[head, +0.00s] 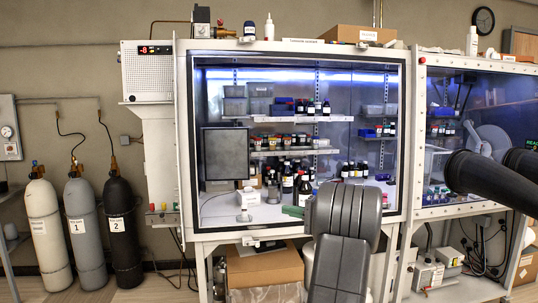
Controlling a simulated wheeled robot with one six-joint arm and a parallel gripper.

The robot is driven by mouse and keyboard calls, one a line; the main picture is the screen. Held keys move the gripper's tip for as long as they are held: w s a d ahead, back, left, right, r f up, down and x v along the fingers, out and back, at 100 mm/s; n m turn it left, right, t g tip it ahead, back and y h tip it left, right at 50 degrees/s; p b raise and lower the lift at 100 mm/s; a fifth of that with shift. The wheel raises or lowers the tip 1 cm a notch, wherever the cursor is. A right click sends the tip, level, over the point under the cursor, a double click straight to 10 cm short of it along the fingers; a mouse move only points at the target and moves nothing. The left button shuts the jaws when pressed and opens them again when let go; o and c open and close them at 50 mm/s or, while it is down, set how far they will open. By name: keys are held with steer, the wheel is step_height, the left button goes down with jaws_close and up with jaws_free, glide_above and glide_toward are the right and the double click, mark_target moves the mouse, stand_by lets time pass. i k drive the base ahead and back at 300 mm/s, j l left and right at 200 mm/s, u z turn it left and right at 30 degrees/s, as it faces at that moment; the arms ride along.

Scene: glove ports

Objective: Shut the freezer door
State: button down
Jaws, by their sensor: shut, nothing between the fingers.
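A white unit (148,70) with a red number display (155,50) is fixed to the upper left outside of the glove box. A dark grey upright panel (225,154) in a frame stands inside the box at the left. It looks like the freezer door, but I cannot tell its hinge side or how far open it is. My grey arm rises from the bottom centre in front of the box, covering part of its lower front.
The glove box frame (184,130) surrounds shelves with bottles and tubs. Bottles (304,188) stand on its floor, right of the panel. Gas cylinders (120,230) stand at the left. Black gloves (490,180) stick out at the right. Cardboard boxes (262,266) sit below.

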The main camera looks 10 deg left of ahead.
mark_target(225, 150)
steer(key=i, duration=1.5)
steer(key=i+u, duration=0.1)
steer(key=i, duration=0.4)
steer(key=i+l+u, duration=0.1)
steer(key=i, duration=0.45)
steer(key=i+l+u, duration=0.1)
steer(key=i, duration=0.4)
steer(key=i+l+u, duration=0.1)
steer(key=u, duration=0.15)
